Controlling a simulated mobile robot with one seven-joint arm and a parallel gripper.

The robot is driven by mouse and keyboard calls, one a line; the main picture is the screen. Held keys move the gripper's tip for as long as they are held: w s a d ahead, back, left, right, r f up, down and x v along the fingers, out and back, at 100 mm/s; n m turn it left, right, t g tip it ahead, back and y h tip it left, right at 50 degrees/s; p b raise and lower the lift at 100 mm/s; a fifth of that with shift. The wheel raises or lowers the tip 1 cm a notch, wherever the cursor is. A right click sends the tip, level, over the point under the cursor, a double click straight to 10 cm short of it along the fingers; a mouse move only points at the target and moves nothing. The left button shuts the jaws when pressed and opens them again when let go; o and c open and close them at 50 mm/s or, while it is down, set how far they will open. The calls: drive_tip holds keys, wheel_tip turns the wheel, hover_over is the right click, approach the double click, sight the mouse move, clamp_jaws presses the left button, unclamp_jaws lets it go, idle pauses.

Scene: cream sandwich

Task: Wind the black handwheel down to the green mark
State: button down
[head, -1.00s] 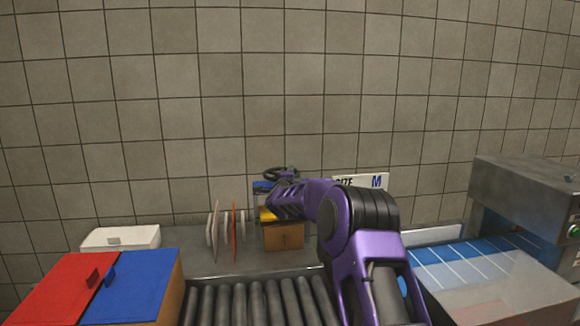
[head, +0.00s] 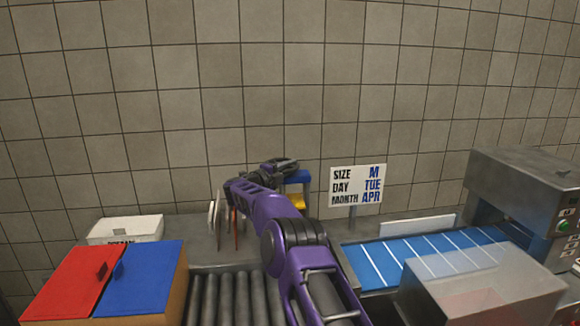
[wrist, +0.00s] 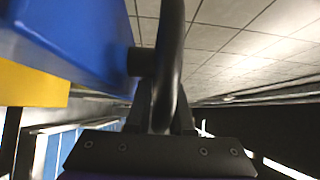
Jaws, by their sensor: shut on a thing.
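The black handwheel (head: 287,163) is at the top of a machine with a blue part (head: 298,178) and a yellow part (head: 297,201), by the back wall. In the head view my gripper (head: 272,167) is at the wheel and partly covers it. In the wrist view the wheel's black rim (wrist: 170,50) runs down between my fingers (wrist: 160,112), and my gripper is shut on it. A short black stub joins the rim near the blue part (wrist: 75,45). The yellow part (wrist: 30,82) shows at the left. I see no green mark in either view.
A sign (head: 358,187) reading SIZE M, DAY TUE, MONTH APR stands right of the machine. A blue belt (head: 405,262) and grey press (head: 525,180) are at the right. Rollers (head: 235,300), a red lid (head: 75,285), a blue lid (head: 140,280) and a white box (head: 125,230) are left.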

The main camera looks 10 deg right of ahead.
drive_tip(key=shift+r+m+g+h, duration=0.15)
drive_tip(key=shift+m+g+h, duration=0.15)
drive_tip(key=shift+m+g, duration=0.1)
idle(0.5)
drive_tip(key=c, duration=1.1)
unclamp_jaws()
drive_tip(key=shift+a, duration=0.1)
drive_tip(key=b+v, duration=0.2)
drive_tip(key=v, duration=1.5)
drive_tip(key=shift+s+a, duration=0.15)
drive_tip(key=shift+s, duration=0.05)
